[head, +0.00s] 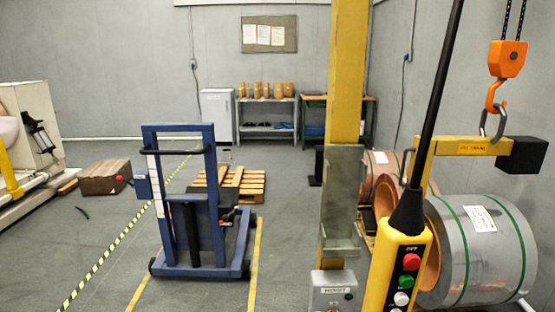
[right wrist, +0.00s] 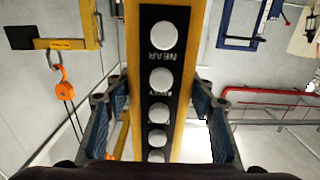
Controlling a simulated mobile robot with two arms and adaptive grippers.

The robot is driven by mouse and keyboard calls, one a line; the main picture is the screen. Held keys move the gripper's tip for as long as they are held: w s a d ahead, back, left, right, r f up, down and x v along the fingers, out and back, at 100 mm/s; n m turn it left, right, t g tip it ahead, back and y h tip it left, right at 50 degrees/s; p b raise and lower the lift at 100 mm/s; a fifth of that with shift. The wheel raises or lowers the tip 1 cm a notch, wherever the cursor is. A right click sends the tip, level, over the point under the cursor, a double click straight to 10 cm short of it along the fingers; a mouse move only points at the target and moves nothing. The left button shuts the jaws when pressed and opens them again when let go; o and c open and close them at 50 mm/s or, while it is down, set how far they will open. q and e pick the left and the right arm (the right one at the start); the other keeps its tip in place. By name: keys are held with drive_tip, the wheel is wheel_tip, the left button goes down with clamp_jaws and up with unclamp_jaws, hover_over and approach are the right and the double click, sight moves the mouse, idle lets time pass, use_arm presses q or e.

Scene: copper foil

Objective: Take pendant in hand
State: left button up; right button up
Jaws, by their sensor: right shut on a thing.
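The pendant (head: 400,268) is a yellow control box hanging from a thick black cable at the lower right of the head view. It has red, green and white buttons, and the bottom edge of the picture cuts it off. In the right wrist view the pendant (right wrist: 192,40) fills the middle, with a column of white buttons on a black panel and upside-down labels. My right gripper (right wrist: 160,118) is shut on the pendant, one blue-padded finger on each side. My left gripper is in neither view.
Behind the pendant lies a grey coil (head: 483,250) with green bands. An orange hook (head: 494,97) holds a yellow lifting beam (head: 465,146) above it. A yellow post (head: 347,80) with a hoist box (head: 333,290) stands left. A blue lift cart (head: 205,225) stands further left on open floor.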

drive_tip(key=shift+s, duration=0.4)
drive_tip(key=w+a+f+n+g+y+p, duration=0.1)
drive_tip(key=a+f+n+g+y+p, duration=0.3)
drive_tip(key=a+f+n+y, duration=0.3)
drive_tip(key=shift+w+a+n+y+p, duration=0.25)
drive_tip(key=shift+a+n+y+p, duration=0.35)
drive_tip(key=shift+a+y, duration=1.45)
drive_tip(key=shift+d+y, duration=0.25)
drive_tip(key=shift+d, duration=0.05)
